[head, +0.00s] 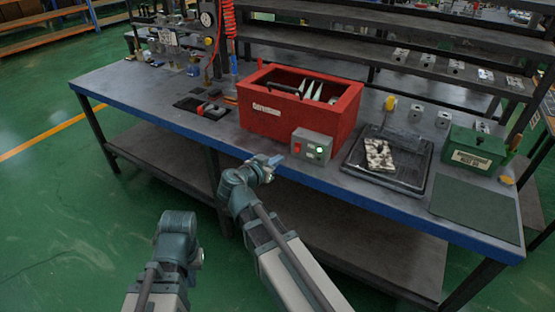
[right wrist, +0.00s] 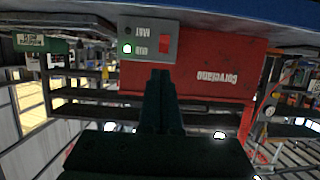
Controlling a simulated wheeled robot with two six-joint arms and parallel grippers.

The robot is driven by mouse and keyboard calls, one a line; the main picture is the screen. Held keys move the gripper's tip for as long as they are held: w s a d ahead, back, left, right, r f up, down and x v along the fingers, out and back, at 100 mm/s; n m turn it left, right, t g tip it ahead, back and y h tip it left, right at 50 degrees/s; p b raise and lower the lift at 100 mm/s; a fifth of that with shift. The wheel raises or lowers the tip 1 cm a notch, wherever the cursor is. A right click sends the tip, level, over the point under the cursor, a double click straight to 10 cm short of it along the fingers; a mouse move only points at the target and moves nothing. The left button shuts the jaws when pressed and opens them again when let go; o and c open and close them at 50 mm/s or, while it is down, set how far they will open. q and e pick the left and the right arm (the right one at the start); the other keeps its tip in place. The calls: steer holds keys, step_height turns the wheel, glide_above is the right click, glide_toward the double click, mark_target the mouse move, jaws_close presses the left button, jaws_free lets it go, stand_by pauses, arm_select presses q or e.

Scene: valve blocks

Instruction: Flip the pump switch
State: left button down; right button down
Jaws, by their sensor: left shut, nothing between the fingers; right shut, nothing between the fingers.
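The grey control box (head: 312,146) is at the front of the red tank (head: 262,112), near the table's front edge. My right gripper (head: 277,159) is shut and empty, just left of the box in the head view. Its fingertips (right wrist: 161,73) overlap the box's edge in the wrist view; no contact is visible. My left arm is low; its fingers are hidden.
A black tray (head: 354,165) with a stained cloth (head: 379,155) lies right of the box. A green case (head: 475,150) and green mat (head: 470,214) are further right. The blue table edge (head: 345,190) runs below the box. Green floor is open at the left.

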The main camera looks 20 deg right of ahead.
steer(key=shift+f, duration=0.1)
steer(key=shift+a+f+g+y, duration=0.3)
steer(key=shift+f+y, duration=0.1)
steer(key=shift+f, duration=0.15)
steer(key=b, duration=0.5)
glide_toward(298, 153)
steer(key=x, duration=0.5)
steer(key=shift+w+d+f, duration=0.1)
steer(key=shift+w+f, duration=0.1)
steer(key=shift+w, duration=0.05)
steer(key=shift+w+d+f, duration=0.2)
steer(key=shift+w+d, duration=0.15)
steer(key=shift+d, duration=0.15)
